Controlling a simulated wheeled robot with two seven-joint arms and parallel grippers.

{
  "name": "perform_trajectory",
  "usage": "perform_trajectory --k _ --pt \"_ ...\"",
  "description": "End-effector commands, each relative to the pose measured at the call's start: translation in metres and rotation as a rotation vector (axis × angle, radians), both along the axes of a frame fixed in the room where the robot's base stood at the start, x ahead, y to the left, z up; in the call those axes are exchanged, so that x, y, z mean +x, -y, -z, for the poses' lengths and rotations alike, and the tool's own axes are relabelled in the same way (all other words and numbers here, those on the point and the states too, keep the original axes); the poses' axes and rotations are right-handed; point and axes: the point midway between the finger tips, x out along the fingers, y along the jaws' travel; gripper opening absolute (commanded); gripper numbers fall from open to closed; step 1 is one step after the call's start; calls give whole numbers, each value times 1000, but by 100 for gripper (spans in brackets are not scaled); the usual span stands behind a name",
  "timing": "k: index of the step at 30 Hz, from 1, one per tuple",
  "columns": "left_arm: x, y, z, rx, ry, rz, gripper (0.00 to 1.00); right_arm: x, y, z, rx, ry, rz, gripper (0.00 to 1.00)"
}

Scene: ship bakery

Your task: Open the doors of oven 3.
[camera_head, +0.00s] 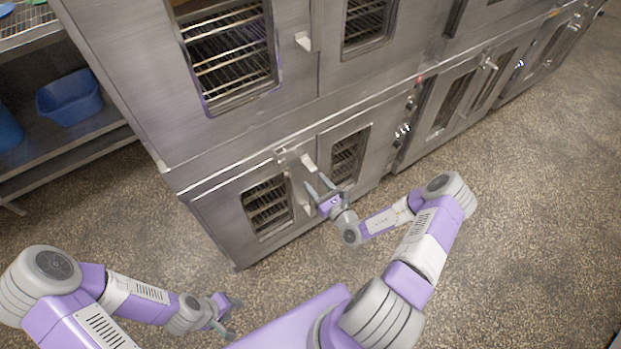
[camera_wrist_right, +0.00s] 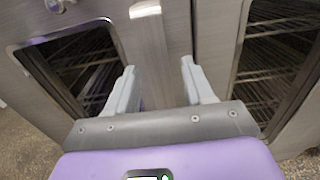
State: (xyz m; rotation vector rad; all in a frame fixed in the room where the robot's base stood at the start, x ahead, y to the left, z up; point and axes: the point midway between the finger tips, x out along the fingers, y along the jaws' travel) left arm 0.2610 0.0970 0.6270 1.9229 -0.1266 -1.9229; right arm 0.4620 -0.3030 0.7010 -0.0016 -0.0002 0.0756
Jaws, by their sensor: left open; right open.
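A lower oven with two windowed doors stands in front of me. Its left door (camera_head: 238,203) and right door (camera_head: 375,140) look shut, with racks visible behind the glass. A pale handle (camera_head: 308,162) sits near the seam between them; a pale handle (camera_wrist_right: 145,9) also shows at the top of the right wrist view. My right gripper (camera_head: 319,188) is open and empty at the seam, just below the handle; its two fingers (camera_wrist_right: 163,82) show apart in the wrist view. My left gripper (camera_head: 236,316) is low over the floor, away from the oven. I cannot read an oven number.
An upper oven (camera_head: 140,95) sits on top of the lower one, with its own handle (camera_head: 303,41). More ovens (camera_head: 470,85) run to the right. A shelf with a blue bin (camera_head: 70,97) stands at the left. The speckled floor (camera_head: 530,220) is clear.

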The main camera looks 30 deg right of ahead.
Motion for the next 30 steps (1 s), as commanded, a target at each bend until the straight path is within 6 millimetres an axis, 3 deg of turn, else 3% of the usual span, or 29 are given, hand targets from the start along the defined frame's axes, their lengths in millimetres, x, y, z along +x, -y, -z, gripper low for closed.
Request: perform_trajectory --k 7,17,27,30 --pt "0 0 10 0 0 0 43 31 -3 1 0 0 -2 52" --pt "0 0 10 0 0 0 43 36 -4 -1 1 0 -4 52" --pt "0 0 10 0 0 0 43 35 -4 0 1 0 -4 3" --pt "0 0 10 0 0 0 43 35 -4 0 1 0 -5 0"
